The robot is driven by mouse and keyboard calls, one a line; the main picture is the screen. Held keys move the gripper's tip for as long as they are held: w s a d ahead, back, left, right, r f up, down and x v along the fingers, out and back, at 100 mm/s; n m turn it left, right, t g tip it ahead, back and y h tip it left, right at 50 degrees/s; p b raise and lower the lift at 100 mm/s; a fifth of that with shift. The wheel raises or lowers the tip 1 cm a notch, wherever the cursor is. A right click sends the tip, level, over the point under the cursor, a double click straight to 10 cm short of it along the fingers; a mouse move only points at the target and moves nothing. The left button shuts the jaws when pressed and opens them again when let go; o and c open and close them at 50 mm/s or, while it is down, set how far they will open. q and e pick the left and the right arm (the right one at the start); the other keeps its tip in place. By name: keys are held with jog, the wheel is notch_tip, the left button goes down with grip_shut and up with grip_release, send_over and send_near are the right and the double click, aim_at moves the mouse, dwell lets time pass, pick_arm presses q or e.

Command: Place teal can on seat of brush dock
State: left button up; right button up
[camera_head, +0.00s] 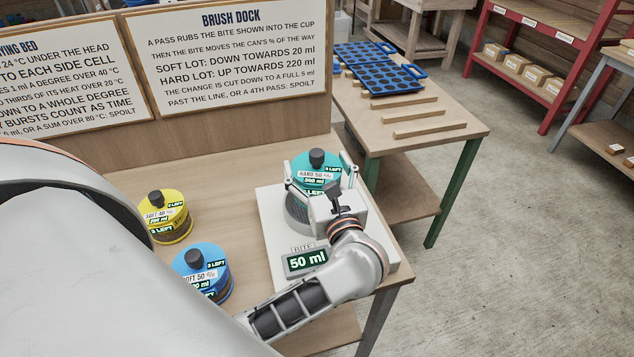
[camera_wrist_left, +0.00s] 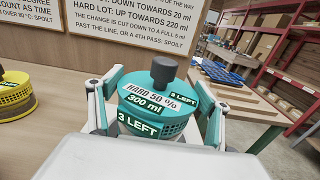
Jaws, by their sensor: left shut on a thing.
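The teal can (camera_head: 316,170) has a dark knob on top and stands upright at the brush dock (camera_head: 272,225), a white base on the table. It also shows in the left wrist view (camera_wrist_left: 150,112), labelled HARD 50 %, 300 ml and 3 LEFT. My left gripper (camera_head: 318,168) is shut on the can, one finger on each side. A grey mesh cup (camera_head: 297,212) shows below the can, partly hidden by my gripper. I cannot tell whether the can touches the seat. The dock's display (camera_head: 306,260) reads BITE 50 ml. My right gripper is not in view.
A yellow can (camera_head: 166,217) and a blue can (camera_head: 202,275) stand left of the dock. A sign board (camera_head: 235,50) rises behind. A second table (camera_head: 420,125) with blue trays (camera_head: 380,75) and wooden strips stands beyond. My left arm covers the lower left.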

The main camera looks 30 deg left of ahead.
pick_arm(q)
notch_tip(320, 180, down, 4)
jog(key=shift+r+b, duration=0.2)
jog(key=shift+b, duration=0.95)
jog(key=shift+f, duration=0.3)
jog(key=o, duration=1.6)
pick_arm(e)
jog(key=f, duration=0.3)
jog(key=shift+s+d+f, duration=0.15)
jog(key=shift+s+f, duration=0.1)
pick_arm(q)
jog(key=shift+r, duration=0.2)
